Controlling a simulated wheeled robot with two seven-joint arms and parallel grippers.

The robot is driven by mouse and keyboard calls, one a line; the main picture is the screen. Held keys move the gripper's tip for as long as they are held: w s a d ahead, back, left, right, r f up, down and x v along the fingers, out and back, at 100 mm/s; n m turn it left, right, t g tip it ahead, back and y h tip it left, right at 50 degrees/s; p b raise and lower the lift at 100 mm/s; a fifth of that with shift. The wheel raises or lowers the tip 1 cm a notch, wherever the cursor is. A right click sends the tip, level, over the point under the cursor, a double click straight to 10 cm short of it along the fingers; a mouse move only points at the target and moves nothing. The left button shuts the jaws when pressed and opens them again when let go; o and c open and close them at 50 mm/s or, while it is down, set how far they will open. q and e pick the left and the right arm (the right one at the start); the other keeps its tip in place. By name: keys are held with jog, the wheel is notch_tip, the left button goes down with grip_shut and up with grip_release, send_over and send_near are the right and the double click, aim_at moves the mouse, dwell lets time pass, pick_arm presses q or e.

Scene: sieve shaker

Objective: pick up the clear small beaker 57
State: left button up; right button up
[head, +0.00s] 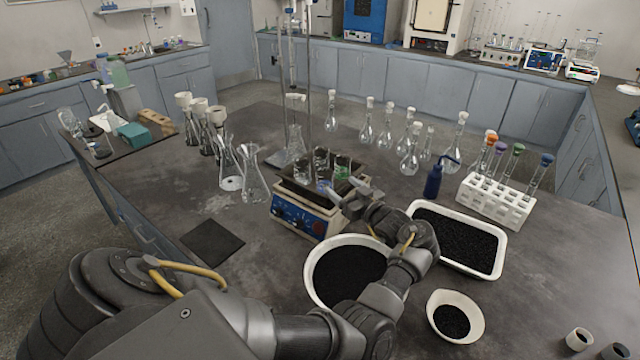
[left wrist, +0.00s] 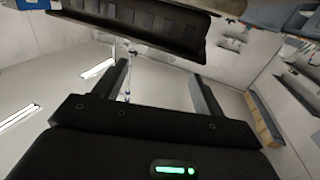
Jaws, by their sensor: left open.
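Several small glass beakers stand close together on the shaker (head: 303,222). A clear beaker (head: 302,166) is at the left and another clear beaker (head: 321,160) is behind it. One beaker with green contents (head: 342,166) stands at the right, and something bluish shows low in front. I cannot read a number 57 on any of them. My left gripper (head: 343,189) is open and empty at the front right of the shaker, close to the beakers. Its two spread fingers also show in the left wrist view (left wrist: 161,88), with no beaker between them. My right gripper is out of view.
A round bowl (head: 310,290) and a rectangular tray (head: 498,262), both with black grains, lie near my left arm. A blue bottle (head: 433,182), a white tube rack (head: 497,200) and several flasks stand around. A stand rises behind the shaker. The front left bench is mostly clear.

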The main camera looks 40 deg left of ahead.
aim_at(322, 170)
pick_arm(q)
jog(key=a, duration=0.1)
jog(key=a+p, duration=0.1)
jog(key=a, duration=0.1)
jog(key=w+a, duration=0.1)
jog(key=a, duration=0.1)
jog(key=shift+a, duration=0.2)
jog(key=a, duration=0.1)
jog(key=a+p, duration=0.1)
jog(key=a, duration=0.2)
jog(key=shift+w+a, duration=0.35)
jog(key=shift+w, duration=0.05)
jog(key=shift+w+a, duration=0.1)
jog(key=shift+a, duration=0.25)
jog(key=shift+d, duration=0.1)
jog(key=c, duration=1.1)
jog(key=shift+r, duration=0.15)
